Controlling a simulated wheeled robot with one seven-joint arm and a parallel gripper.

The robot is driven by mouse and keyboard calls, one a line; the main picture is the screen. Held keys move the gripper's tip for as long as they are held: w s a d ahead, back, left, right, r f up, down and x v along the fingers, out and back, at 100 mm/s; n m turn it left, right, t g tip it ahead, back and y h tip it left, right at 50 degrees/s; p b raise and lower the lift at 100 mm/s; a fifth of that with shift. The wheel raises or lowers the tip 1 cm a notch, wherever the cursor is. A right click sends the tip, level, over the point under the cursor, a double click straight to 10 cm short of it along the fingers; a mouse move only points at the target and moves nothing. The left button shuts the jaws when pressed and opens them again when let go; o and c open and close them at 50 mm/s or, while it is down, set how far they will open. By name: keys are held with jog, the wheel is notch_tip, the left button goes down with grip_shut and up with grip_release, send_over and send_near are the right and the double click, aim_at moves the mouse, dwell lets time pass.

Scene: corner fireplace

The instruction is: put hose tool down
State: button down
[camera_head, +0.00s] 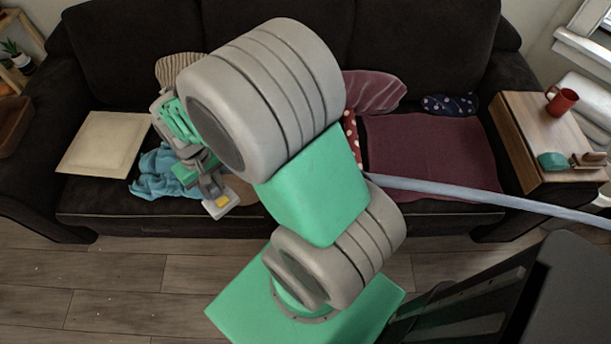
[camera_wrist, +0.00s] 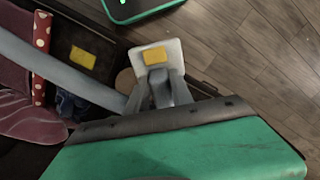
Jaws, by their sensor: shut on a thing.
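The hose tool (camera_head: 216,208) is a pale, flat-headed piece with a yellow patch, held over the front edge of the dark sofa (camera_head: 270,216). In the wrist view the tool (camera_wrist: 157,57) lies just beyond the fingers, its head pointing away from my wrist. My gripper (camera_head: 208,184) is shut on it; the grey fingers also show in the wrist view (camera_wrist: 160,92). A grey-blue hose (camera_head: 490,196) runs off to the right in the head view and crosses the left of the wrist view (camera_wrist: 60,75). Where it joins the tool is hard to see.
A blue cloth (camera_head: 158,180) and a pale square board (camera_head: 104,142) lie on the seat left of my gripper. A maroon blanket (camera_head: 430,150) covers the right seat. A wooden side table (camera_head: 530,118) holds a red mug (camera_head: 562,101). Bare floor (camera_head: 110,285) lies in front.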

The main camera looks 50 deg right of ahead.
jog(key=s+d+f+m+b, duration=0.2)
jog(key=d+f+m+b, duration=0.15)
jog(key=d+m, duration=0.45)
jog(key=s+d+f+m+b, duration=0.25)
jog(key=d+f+m, duration=0.2)
jog(key=d, duration=0.75)
jog(key=s+d+f+m+b, duration=0.3)
jog(key=s+d+f+m, duration=0.2)
jog(key=s+d+m, duration=0.3)
jog(key=s+d+f+m+b, duration=0.4)
jog(key=s+d+m, duration=0.2)
jog(key=s+d, duration=0.25)
jog(key=shift+w+a+f+b, duration=0.3)
jog(key=shift+w+f+b, duration=0.15)
jog(key=shift+w+f, duration=1.75)
jog(key=shift+w+a+f+b, duration=0.25)
jog(key=shift+w+f+b, duration=0.2)
jog(key=shift+w+f, duration=1.7)
jog(key=shift+w+a+f+b, duration=0.3)
jog(key=shift+w+f+b, duration=0.15)
jog(key=shift+w+f, duration=1.7)
